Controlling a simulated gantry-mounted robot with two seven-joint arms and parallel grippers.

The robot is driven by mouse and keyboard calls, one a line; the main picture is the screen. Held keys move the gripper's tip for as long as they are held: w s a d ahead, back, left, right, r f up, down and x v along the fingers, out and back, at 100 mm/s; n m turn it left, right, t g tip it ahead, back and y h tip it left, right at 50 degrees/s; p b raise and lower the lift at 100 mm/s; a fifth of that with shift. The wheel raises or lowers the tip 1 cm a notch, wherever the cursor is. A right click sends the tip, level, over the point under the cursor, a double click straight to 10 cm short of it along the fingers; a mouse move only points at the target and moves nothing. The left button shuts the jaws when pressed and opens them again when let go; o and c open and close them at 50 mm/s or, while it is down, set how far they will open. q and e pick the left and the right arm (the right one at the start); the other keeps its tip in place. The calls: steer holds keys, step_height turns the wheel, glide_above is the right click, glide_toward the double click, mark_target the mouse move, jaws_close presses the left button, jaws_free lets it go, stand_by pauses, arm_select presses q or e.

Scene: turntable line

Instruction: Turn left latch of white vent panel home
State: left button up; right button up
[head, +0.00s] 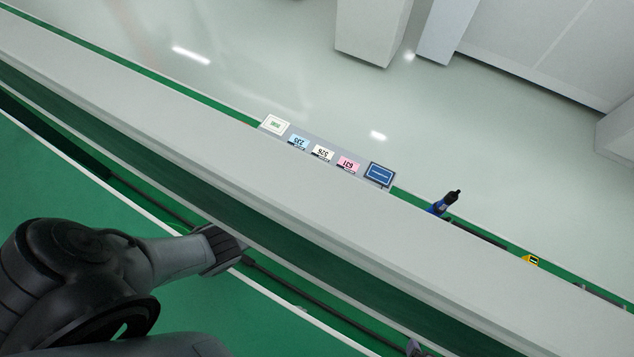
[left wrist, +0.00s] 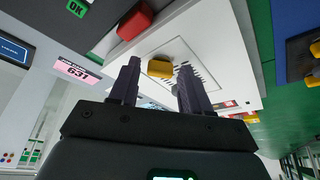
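In the left wrist view, a white panel with a slotted vent (left wrist: 196,72) stands beyond my left gripper. A yellow piece (left wrist: 160,68), possibly a latch, is on its face. A red block (left wrist: 135,20) is at its upper left edge. I cannot tell which piece is the left latch. My left gripper (left wrist: 157,75) is open, its two dark fingers apart with nothing between them. The yellow piece shows beyond the fingertips, apparently not touched. The fingers hide the panel's lower part. The head view shows my left arm, but neither the panel nor a clear gripper. My right gripper is not seen.
In the head view a long pale beam (head: 250,210) crosses the scene, with coloured number cards (head: 322,152) and a blue sign (head: 380,174) along its far edge. In the left wrist view a pink card (left wrist: 76,72) is at left, and a blue panel (left wrist: 292,20) with yellow pieces is at right.

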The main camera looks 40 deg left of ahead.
arm_select(q)
steer(key=c, duration=0.8)
jaws_close()
steer(key=shift+m, duration=0.3)
steer(key=m+p, duration=0.1)
steer(key=m+h, duration=0.1)
steer(key=m, duration=0.1)
steer(key=shift+s+a+t+p, duration=0.15)
steer(key=shift+s+t+p, duration=0.05)
steer(key=shift+t+p, duration=0.2)
steer(key=m, duration=0.2)
steer(key=shift+a+m+t+h+p, duration=0.15)
steer(key=shift+m+t+h+p, duration=0.15)
steer(key=shift+m+h, duration=0.4)
steer(key=shift+m, duration=0.2)
